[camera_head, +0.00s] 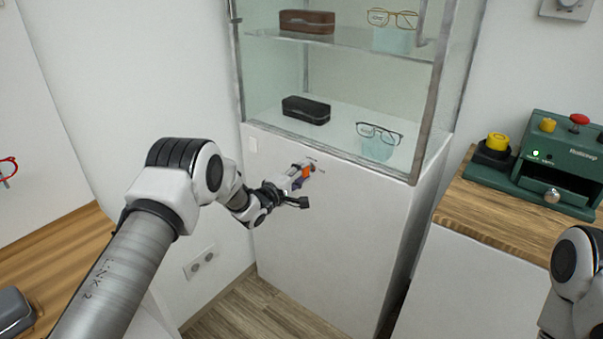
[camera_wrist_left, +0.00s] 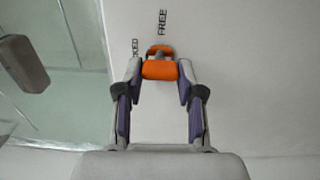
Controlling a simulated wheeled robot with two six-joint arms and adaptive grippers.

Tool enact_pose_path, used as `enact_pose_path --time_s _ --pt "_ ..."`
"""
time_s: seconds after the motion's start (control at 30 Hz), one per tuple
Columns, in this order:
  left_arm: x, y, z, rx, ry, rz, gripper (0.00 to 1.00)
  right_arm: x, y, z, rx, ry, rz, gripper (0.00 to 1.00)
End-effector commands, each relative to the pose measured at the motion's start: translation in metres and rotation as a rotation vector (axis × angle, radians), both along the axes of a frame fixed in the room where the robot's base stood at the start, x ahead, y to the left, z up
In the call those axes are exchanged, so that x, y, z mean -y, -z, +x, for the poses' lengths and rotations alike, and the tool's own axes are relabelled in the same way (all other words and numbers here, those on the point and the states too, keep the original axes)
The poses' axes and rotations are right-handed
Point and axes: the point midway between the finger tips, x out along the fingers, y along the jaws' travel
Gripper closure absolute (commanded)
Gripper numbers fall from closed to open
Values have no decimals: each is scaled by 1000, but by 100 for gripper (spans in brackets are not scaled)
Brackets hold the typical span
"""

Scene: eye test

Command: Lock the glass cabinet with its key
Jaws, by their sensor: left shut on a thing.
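The glass cabinet (camera_head: 345,75) has glass upper walls, grey metal edges and a white lower front (camera_head: 330,235). My left gripper (camera_head: 303,170) is at the upper part of this white front, shut on an orange key (camera_head: 307,172). In the left wrist view the fingertips (camera_wrist_left: 160,72) press the orange key (camera_wrist_left: 160,70) from both sides. A small grey part with an orange edge shows just beyond it. The printed word FREE (camera_wrist_left: 163,22) stands above it, and a partly hidden word ending in KED (camera_wrist_left: 135,48) is to its left. The fingers hide how deep the key sits.
Inside the cabinet are a brown case (camera_head: 307,21), a dark case (camera_head: 306,110) and glasses on stands (camera_head: 378,133). A wooden counter (camera_head: 490,215) at right holds a green machine (camera_head: 560,160). A wall socket (camera_head: 200,262) is low at left. My right arm shows at lower right.

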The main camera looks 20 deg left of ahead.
Motion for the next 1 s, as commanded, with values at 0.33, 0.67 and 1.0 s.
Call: enact_pose_path --time_s 0.33,0.67,1.0 --pt "0 -1 0 -1 -1 -8 97 0 0 0 0 0 0 100" --pt "0 0 0 -1 0 -7 38 0 0 0 0 0 0 100" --pt "-12 -1 -29 -4 -2 -9 38 0 0 0 0 0 0 100"
